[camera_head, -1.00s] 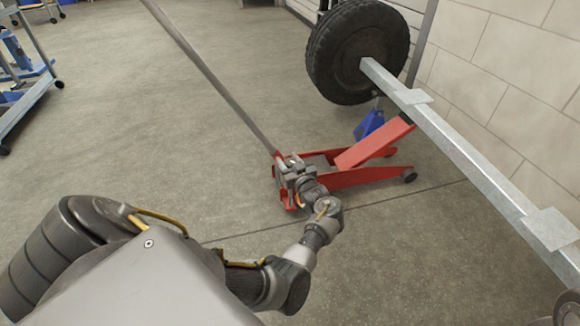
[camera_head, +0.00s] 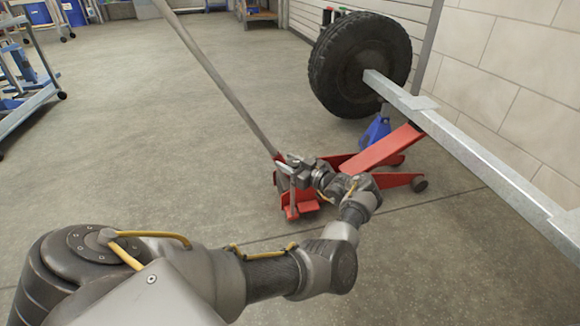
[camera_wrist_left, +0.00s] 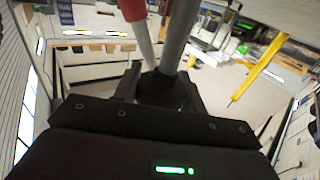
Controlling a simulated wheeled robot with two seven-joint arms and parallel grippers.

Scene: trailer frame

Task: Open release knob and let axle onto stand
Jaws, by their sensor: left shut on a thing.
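The red floor jack (camera_head: 378,154) stands on the floor with its lifting arm raised toward the grey axle (camera_head: 475,148). Its long grey handle (camera_head: 222,88) leans up to the left. My left gripper (camera_head: 290,166) is shut at the foot of the handle, on what appears to be the release knob, which the fingers hide. In the left wrist view, a dark grey rod (camera_wrist_left: 181,38) runs in between the fingers (camera_wrist_left: 163,92), beside a lighter rod with a red end. The blue stand (camera_head: 374,131) is behind the jack, near the wheel, partly hidden. My right gripper is not in view.
A black-tyred wheel (camera_head: 360,65) is on the axle's far end, near the tiled wall (camera_head: 500,70). A blue cart (camera_head: 30,85) stands at the left. The floor (camera_head: 150,150) left of the jack is clear.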

